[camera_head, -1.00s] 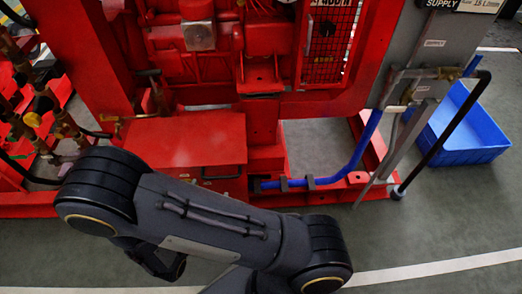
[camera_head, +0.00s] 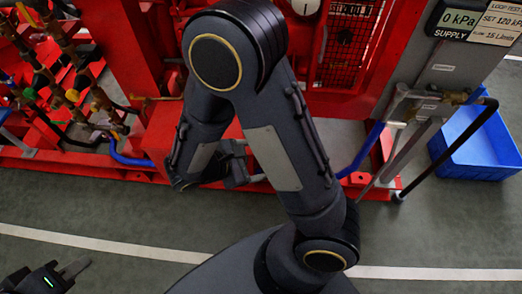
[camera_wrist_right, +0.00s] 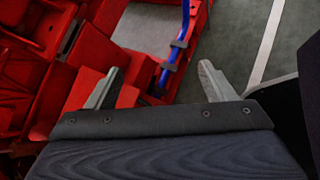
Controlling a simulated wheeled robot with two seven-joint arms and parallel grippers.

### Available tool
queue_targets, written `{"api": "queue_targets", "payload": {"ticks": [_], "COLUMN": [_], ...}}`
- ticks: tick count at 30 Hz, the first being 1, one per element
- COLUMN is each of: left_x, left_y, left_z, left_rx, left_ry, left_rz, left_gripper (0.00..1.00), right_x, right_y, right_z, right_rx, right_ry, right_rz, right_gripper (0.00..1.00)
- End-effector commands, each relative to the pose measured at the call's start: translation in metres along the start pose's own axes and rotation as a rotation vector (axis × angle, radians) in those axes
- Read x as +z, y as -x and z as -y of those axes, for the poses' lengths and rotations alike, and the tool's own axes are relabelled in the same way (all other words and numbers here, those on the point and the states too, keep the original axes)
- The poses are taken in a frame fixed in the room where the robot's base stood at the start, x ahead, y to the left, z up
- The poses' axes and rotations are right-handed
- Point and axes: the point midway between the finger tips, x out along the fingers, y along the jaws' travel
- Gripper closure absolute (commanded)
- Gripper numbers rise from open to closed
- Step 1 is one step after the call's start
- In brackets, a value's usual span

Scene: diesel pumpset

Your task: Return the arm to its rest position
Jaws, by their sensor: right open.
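My right arm (camera_head: 270,150) crosses the middle of the head view, its elbow raised in front of the red pumpset (camera_head: 160,135). The right gripper (camera_head: 240,168) is partly hidden by the arm there. In the right wrist view the right gripper (camera_wrist_right: 160,80) is open, its two grey fingers wide apart with nothing between them. Red frame and a blue hose (camera_wrist_right: 173,50) lie beyond its fingers, apart from them. My left gripper (camera_head: 72,270) shows at the bottom left corner of the head view, with a green light; its jaw opening is not clear.
A blue bin (camera_head: 475,150) stands on the floor at the right. A grey panel (camera_head: 440,75) with pipes and a black hose (camera_head: 450,145) stands beside it. Brass valves (camera_head: 70,95) and hoses are at the left. Grey floor (camera_head: 100,205) with a white line is clear in front.

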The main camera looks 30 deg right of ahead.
Motion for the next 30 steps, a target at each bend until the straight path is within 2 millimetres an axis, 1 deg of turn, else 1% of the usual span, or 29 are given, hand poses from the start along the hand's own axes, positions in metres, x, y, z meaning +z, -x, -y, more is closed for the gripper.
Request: {"api": "queue_targets", "payload": {"ticks": [1,6,25,28,30], "left_x": [-0.003,-0.004,-0.004,-0.004,-0.004], "left_y": [0.005,0.008,0.007,0.008,0.008], "left_z": [-0.002,-0.004,-0.003,-0.004,-0.004], "left_rx": [0.000,0.000,0.000,0.000,0.000], "left_ry": [0.000,0.000,0.000,0.000,0.000], "left_rz": [0.000,0.000,0.000,0.000,0.000], "left_gripper": [0.71,0.71,0.71,0.71,0.71], "right_x": [0.007,0.012,0.014,0.021,0.031], "right_y": [0.004,0.006,0.005,0.005,0.006], "right_z": [-0.001,0.001,0.002,0.006,0.012], "right_rx": [-0.017,-0.045,-0.057,-0.117,-0.199], "right_ry": [-0.014,-0.035,-0.045,-0.096,-0.169], "right_rz": [-0.011,-0.028,-0.035,-0.074,-0.129], "right_gripper": [0.24,0.24,0.24,0.24,0.24]}}
